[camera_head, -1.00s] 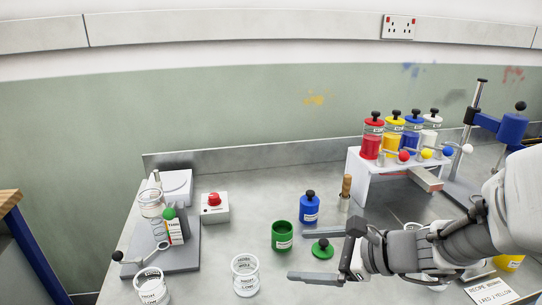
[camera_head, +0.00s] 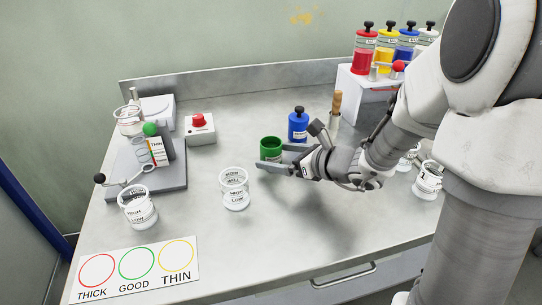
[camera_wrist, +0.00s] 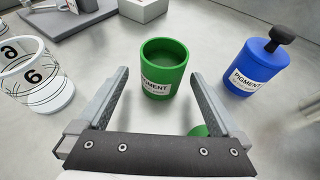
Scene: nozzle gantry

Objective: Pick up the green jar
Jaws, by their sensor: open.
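The green jar (camera_head: 270,148) stands upright on the steel bench, with no lid on it and a white "PIGMENT" label. In the wrist view the green jar (camera_wrist: 165,62) is just ahead of the fingertips and centred between them. My gripper (camera_head: 281,160) is open and empty, low over the bench; its fingers hide part of the jar's lower side in the head view. In the wrist view my gripper (camera_wrist: 158,78) has one finger on each side of the gap. A green lid (camera_wrist: 200,131) shows partly behind the right finger.
A blue lidded jar (camera_head: 298,125) stands right of the green jar, close to it. A clear cup (camera_head: 234,190) stands to the left. A box with a red button (camera_head: 200,130) and a grey stand (camera_head: 150,168) are farther left. The front bench is mostly clear.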

